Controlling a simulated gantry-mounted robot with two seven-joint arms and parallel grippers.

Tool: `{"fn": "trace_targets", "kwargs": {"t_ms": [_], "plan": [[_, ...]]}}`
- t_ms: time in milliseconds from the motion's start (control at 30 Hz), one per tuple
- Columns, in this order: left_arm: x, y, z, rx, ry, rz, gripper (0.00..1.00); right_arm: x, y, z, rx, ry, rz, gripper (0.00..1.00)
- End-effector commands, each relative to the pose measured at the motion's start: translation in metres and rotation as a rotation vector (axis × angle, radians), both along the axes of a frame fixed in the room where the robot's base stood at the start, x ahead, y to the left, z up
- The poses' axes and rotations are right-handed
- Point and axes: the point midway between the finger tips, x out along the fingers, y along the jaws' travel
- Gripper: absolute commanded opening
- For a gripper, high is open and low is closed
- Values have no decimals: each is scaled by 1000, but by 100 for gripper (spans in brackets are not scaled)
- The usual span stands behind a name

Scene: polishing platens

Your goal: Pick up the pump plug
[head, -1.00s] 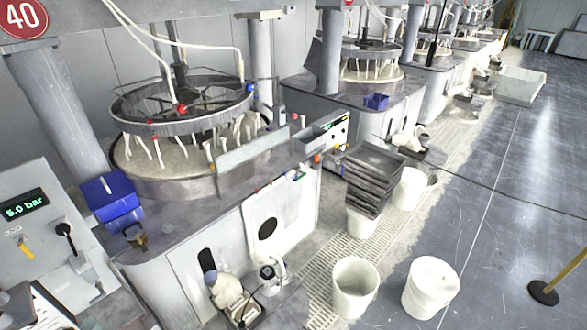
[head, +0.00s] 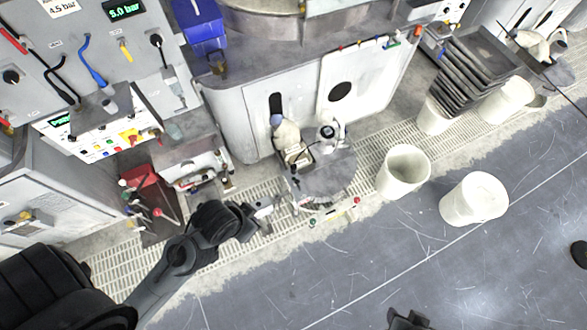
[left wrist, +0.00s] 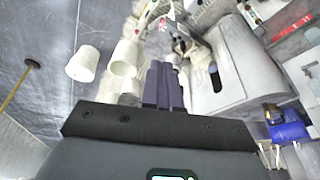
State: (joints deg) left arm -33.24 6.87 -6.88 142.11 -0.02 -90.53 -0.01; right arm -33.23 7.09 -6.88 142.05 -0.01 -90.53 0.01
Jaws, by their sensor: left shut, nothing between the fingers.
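I cannot tell for certain which item is the pump plug. A black plug (head: 156,41) with a grey cable below it sits in the wall panel (head: 135,60) at the upper left of the head view. A small pump-like device (head: 331,133) stands on a round grey stand (head: 327,177) in front of the machine. My left gripper (head: 284,204) reaches in beside this stand, far from the panel plug. In the left wrist view, my left gripper (left wrist: 164,66) has its fingers together with nothing between them. A dark piece at the bottom edge may be my right gripper (head: 410,319); its fingers are unclear.
White buckets (head: 403,171) (head: 473,199) stand on the floor right of the stand. Stacked dark trays (head: 475,70) are farther right. A red container (head: 150,196) and a low bench (head: 190,158) lie left.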

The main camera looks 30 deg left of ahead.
Motion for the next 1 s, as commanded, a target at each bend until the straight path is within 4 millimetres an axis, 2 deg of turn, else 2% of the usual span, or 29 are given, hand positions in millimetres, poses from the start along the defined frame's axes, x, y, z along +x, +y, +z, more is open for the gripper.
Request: {"fn": "trace_targets", "kwargs": {"t_ms": [33,67,467,767,867,933,1000], "plan": [[0,0,0,0,0,0,2,0,0,0,0,0,0,43],[0,0,0,0,0,0,6,0,0,0,0,0,0,43],[0,0,0,0,0,0,67,0,1,0,6,-1,-4,43],[1,0,0,-3,-3,8,67,0,2,1,7,-1,-4,43],[8,-3,3,-12,-45,9,67,0,2,1,7,-1,-4,43],[17,-10,1,-13,-95,-31,67,0,1,1,7,-1,-4,43],[24,-26,-11,-19,-135,-113,67,-1,1,0,5,2,-4,43]]}}
